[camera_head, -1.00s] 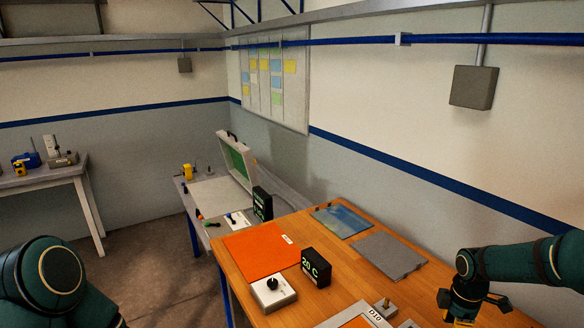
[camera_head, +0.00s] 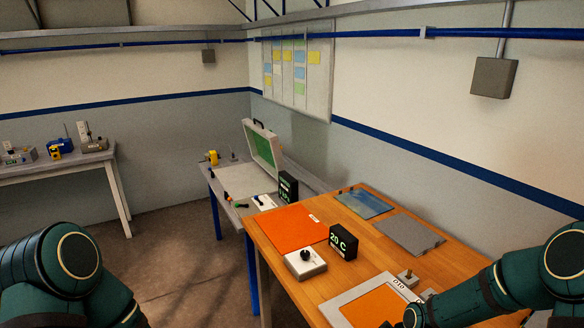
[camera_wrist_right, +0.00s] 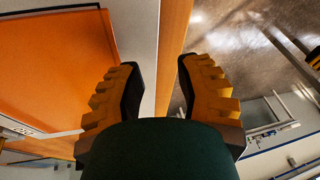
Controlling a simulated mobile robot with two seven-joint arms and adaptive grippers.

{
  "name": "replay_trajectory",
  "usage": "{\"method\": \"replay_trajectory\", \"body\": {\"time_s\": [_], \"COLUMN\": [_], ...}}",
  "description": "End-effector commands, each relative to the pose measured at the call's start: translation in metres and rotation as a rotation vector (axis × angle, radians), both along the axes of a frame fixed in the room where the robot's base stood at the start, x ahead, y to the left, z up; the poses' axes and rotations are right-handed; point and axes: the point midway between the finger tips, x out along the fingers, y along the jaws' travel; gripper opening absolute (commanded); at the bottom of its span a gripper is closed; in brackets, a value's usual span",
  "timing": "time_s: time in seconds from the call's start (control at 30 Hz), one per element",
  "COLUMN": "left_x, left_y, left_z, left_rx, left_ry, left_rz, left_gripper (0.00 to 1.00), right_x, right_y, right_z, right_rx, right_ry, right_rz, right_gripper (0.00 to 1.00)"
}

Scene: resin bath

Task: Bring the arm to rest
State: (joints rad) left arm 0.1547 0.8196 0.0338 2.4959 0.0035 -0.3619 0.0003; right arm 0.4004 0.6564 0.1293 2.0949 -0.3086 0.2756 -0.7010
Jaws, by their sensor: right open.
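My right arm reaches in from the right in the head view, low over the front of the wooden table (camera_head: 375,257), and its gripper is cut off by the bottom edge. In the right wrist view, my right gripper (camera_wrist_right: 157,75) is open, with its two yellow, ridged fingers apart and nothing between them. Below the fingers are a pale rim, the wooden table edge and the floor. My left arm shows at the lower left of the head view; its gripper is out of frame.
A framed orange panel (camera_head: 378,306), white knob box (camera_head: 305,263), black "20 C" display (camera_head: 343,241), orange mat (camera_head: 290,228), blue sheet (camera_head: 364,203) and grey plate (camera_head: 409,234) are on the table. An open case (camera_head: 263,147) stands behind. Floor (camera_head: 185,262) is clear at left.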

Motion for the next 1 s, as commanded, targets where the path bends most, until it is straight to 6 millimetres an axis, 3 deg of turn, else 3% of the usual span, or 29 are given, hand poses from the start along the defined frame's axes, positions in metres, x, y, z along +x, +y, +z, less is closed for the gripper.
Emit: {"method": "replay_trajectory", "body": {"time_s": [0.03, 0.13, 0.3, 0.4, 0.8, 1.0], "left_x": [0.0, -0.001, -0.001, -0.001, -0.005, -0.006], "left_y": [0.001, 0.001, 0.001, 0.001, -0.002, -0.003], "left_z": [0.0, 0.0, 0.0, 0.0, -0.082, -0.097], "left_rx": [0.001, 0.0, 0.0, 0.0, 0.009, 0.012], "left_ry": [0.001, 0.002, 0.002, 0.002, 0.015, 0.019], "left_rz": [0.001, 0.002, 0.002, 0.002, -0.006, -0.008], "left_gripper": [0.47, 0.47, 0.47, 0.47, 0.47, 0.47], "right_x": [-0.018, -0.046, -0.093, -0.12, -0.121, -0.122], "right_y": [0.032, 0.071, 0.108, 0.119, 0.122, 0.122], "right_z": [-0.012, -0.027, -0.042, -0.047, -0.129, -0.143], "right_rx": [0.046, 0.108, 0.154, 0.157, 0.149, 0.146], "right_ry": [0.033, 0.091, 0.176, 0.215, 0.219, 0.22], "right_rz": [-0.092, -0.305, -0.612, -0.774, -0.791, -0.788], "right_gripper": [0.34, 0.34, 0.34, 0.34, 0.34, 0.34]}}
